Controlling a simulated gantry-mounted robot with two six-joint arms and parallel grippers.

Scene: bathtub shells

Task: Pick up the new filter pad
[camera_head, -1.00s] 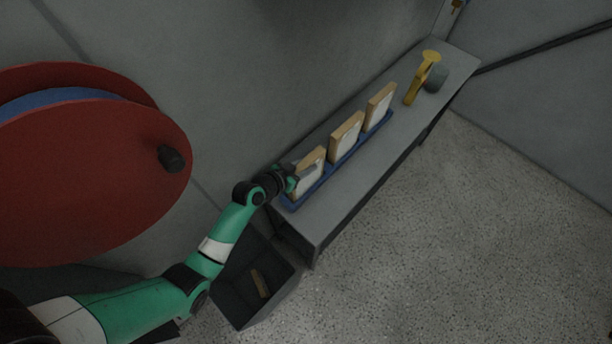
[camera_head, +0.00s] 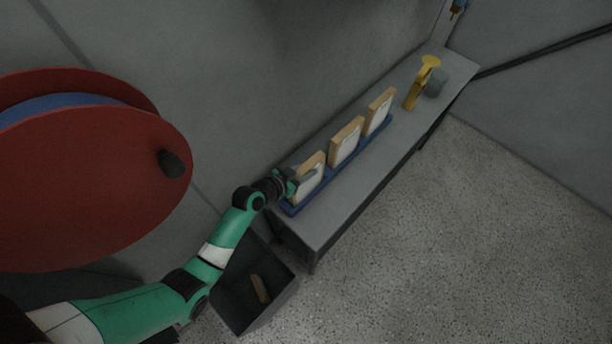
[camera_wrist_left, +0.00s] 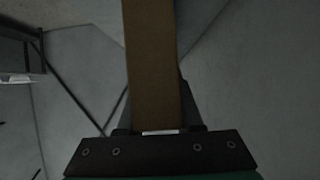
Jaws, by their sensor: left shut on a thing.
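Three filter pads with tan edges and white faces stand upright in a row in a blue tray (camera_head: 335,170) on a grey bench. My left gripper (camera_head: 297,180) is shut on the nearest filter pad (camera_head: 311,176), at the left end of the row. In the left wrist view that filter pad (camera_wrist_left: 152,65) shows edge-on as a brown strip between the jaws. The middle pad (camera_head: 346,142) and the far pad (camera_head: 379,112) stand apart from the gripper. The held pad is still at its tray place; whether its bottom touches the tray cannot be told. My right gripper is not in view.
A yellow tool (camera_head: 423,82) and a grey round object (camera_head: 437,82) stand at the bench's (camera_head: 330,222) far end. A dark open bin (camera_head: 243,306) with a brown piece in it is on the floor below. A large red reel (camera_head: 80,190) is at left.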

